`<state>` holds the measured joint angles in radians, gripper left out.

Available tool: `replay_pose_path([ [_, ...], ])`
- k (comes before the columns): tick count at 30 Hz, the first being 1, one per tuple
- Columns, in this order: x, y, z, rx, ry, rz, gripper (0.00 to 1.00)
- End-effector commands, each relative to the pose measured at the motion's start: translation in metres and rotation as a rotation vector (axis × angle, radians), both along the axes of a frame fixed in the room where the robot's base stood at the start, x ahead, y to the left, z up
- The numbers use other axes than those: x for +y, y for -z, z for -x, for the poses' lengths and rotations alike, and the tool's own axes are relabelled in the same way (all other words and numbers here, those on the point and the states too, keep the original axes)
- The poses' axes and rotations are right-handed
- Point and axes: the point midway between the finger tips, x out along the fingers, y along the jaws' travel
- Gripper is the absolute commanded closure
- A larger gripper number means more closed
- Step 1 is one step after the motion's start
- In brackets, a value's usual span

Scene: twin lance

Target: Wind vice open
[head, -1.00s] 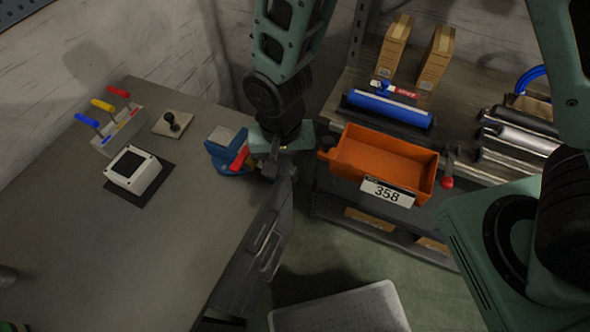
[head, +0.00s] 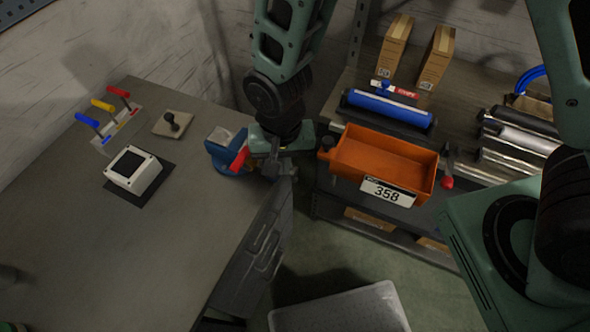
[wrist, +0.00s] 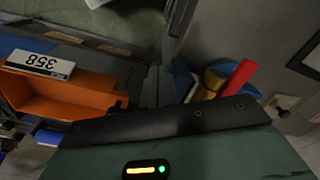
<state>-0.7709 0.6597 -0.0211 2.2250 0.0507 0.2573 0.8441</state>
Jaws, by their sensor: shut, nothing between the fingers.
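The blue vice (head: 221,160) is at the right-hand corner of the grey workbench. Its red handle (head: 239,159) points up and sits just left of my gripper. In the wrist view the red handle (wrist: 236,77) leans beside a brass-coloured cylinder (wrist: 212,83) and a blue part of the vice (wrist: 182,78). My gripper (head: 280,168) is shut and empty at the bench's right edge, beside the vice. Whether it touches the handle I cannot tell. The vice jaw gap is not clear; my wrist hides part of the vice's right side.
On the bench (head: 100,250) are a white box with a dark top (head: 134,169), a joystick plate (head: 172,125) and a panel with coloured levers (head: 108,122). The bench front is clear.

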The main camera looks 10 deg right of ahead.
Motion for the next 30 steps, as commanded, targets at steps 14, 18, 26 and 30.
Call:
replay_pose_path([
  [14,0.000,0.016,0.000,0.000,0.000,0.000,1.00],
  [18,0.000,0.022,0.000,0.000,0.000,0.000,1.00],
  [26,0.000,0.032,0.000,0.001,0.000,0.001,1.00],
  [30,0.000,0.035,0.000,0.000,0.000,0.001,1.00],
])
